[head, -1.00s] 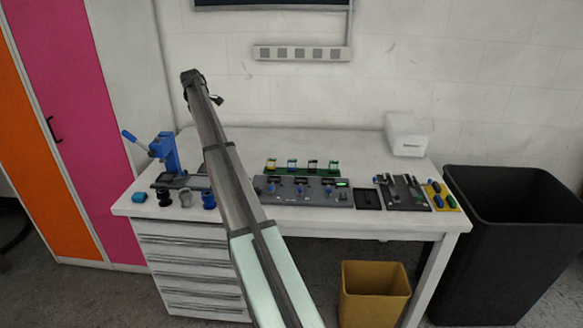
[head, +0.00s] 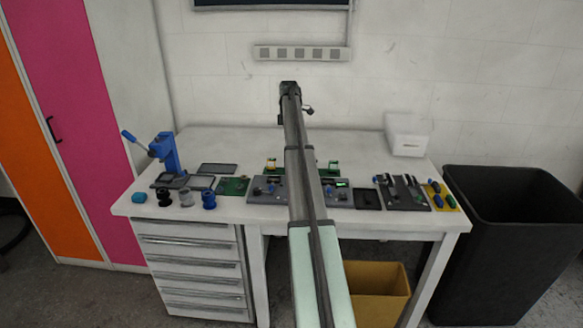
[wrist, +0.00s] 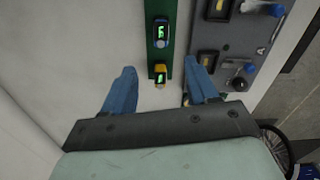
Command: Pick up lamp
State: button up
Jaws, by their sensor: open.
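Small lamp-like units stand on a green rack (wrist: 151,50) in the wrist view. One is blue with a lit green display (wrist: 161,32). A yellow one with a lit green display (wrist: 160,75) is nearer. My gripper (wrist: 160,66) is open, its two blue fingers on either side of the rack's near end and the yellow unit. The fingers seem apart from both, though their height above them is unclear.
A grey panel with knobs (wrist: 235,45) lies right of the rack. In the head view, a blue press (head: 166,152) stands on the left of the white table (head: 240,142), and a white box (head: 408,138) is at the back right. A black bin (head: 500,230) stands beside the table.

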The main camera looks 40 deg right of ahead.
notch_tip(320, 180, down, 13)
jog(key=shift+s+a+r, duration=0.1)
jog(key=shift+r, duration=0.1)
dwell(0.5)
jog(key=shift+c, duration=0.4)
grip_shut()
